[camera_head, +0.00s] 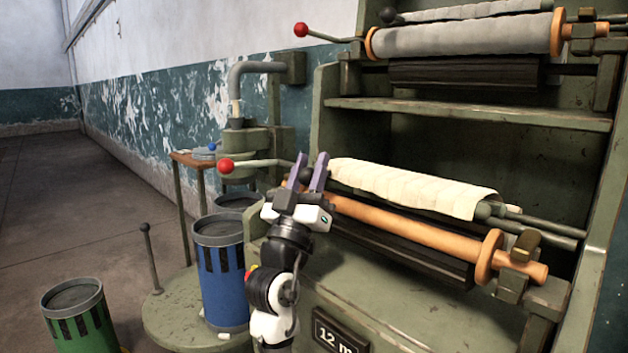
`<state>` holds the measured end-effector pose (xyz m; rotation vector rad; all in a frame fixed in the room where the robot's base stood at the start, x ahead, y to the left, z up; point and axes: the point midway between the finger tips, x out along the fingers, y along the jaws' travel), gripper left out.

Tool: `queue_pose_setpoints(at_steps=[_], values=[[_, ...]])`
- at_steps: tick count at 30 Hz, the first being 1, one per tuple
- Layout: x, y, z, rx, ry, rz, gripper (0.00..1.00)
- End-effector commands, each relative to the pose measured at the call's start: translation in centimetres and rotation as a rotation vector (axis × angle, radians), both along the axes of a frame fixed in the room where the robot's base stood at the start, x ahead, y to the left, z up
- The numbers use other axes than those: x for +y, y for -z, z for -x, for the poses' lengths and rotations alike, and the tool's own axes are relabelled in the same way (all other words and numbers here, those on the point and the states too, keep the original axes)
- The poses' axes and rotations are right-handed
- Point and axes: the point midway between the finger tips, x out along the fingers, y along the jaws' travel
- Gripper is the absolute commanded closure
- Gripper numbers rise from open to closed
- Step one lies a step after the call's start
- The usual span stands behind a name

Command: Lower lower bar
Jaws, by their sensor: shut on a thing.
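The lower unit has a cream lattice apron (415,187) draped over a dark green lower bar (485,210). The bar sits a little above and behind an orange wooden roller (415,229). A black knob (306,175) shows at the bar's left end. My gripper (307,172) reaches up from below with its two purple fingers on either side of this knob, shut on it. The knob is partly hidden by the fingers, and the apron hides most of the bar.
A red-knobbed lever (226,166) sticks out left of my gripper. An upper unit (460,35) with a grey roll stands above a shelf (470,114). A blue can (222,280) and a green can (80,320) stand at lower left. The floor (60,200) is clear at far left.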

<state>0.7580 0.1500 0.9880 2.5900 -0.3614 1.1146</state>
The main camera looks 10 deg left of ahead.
Motion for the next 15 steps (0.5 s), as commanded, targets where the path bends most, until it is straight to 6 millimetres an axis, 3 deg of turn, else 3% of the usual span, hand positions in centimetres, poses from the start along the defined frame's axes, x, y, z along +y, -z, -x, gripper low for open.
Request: queue_pose_setpoints(at_steps=[4, 15], values=[[0.14, 1.07, 0.25, 0.002, -0.001, -0.002, 1.00], [0.28, 1.39, 0.39, 0.003, -0.002, -0.002, 1.00]])
